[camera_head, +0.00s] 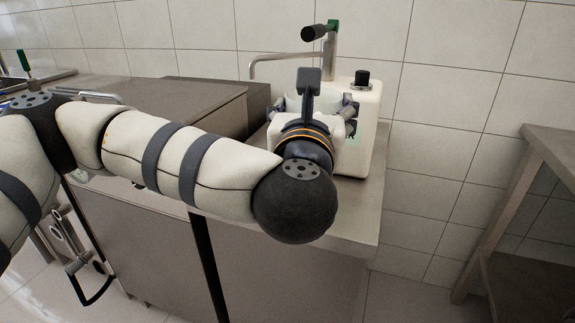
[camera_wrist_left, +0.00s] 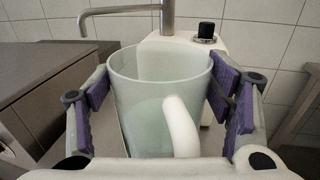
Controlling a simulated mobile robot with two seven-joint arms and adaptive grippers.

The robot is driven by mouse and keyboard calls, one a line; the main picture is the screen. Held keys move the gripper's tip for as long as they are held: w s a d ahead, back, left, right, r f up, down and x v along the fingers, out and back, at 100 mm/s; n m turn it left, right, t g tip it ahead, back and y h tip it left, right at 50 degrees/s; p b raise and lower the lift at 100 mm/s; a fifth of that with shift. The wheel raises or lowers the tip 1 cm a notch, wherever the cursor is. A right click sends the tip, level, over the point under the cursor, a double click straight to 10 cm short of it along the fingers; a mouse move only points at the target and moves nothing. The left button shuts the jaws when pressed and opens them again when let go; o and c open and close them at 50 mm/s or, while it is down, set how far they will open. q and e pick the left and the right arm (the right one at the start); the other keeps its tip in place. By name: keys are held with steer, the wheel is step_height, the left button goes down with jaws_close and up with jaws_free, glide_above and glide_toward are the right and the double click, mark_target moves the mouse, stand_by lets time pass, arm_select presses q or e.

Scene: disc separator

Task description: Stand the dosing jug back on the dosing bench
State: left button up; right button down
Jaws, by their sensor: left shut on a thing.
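The dosing jug (camera_wrist_left: 150,112), pale, translucent and open-topped with a white handle (camera_wrist_left: 181,127), looks upright in the left wrist view. My left gripper (camera_wrist_left: 160,100) has purple pads on both sides of it and is shut on it. The jug is in front of the white machine (camera_head: 367,115), over the steel bench (camera_head: 364,205). Its base is hidden, so I cannot tell whether it touches the bench. My right gripper is not in view.
A steel spout (camera_head: 270,60) and a green-and-black lever (camera_head: 322,32) rise behind the jug. The machine has a black knob (camera_head: 362,78). A steel cabinet (camera_head: 190,92) adjoins on the left. A separate steel table (camera_head: 552,150) stands right, across a floor gap.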

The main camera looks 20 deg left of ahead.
arm_select(q)
steer(key=w+a+f+b, duration=0.1)
steer(key=w+a+f, duration=0.3)
steer(key=f, duration=0.6)
steer(key=shift+w+a, duration=0.2)
steer(key=shift+a, duration=0.75)
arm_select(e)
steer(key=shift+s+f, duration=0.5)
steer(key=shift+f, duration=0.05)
arm_select(q)
steer(key=shift+f, duration=0.1)
steer(key=shift+f, duration=0.15)
steer(key=o, duration=1.3)
steer(key=shift+c, duration=0.2)
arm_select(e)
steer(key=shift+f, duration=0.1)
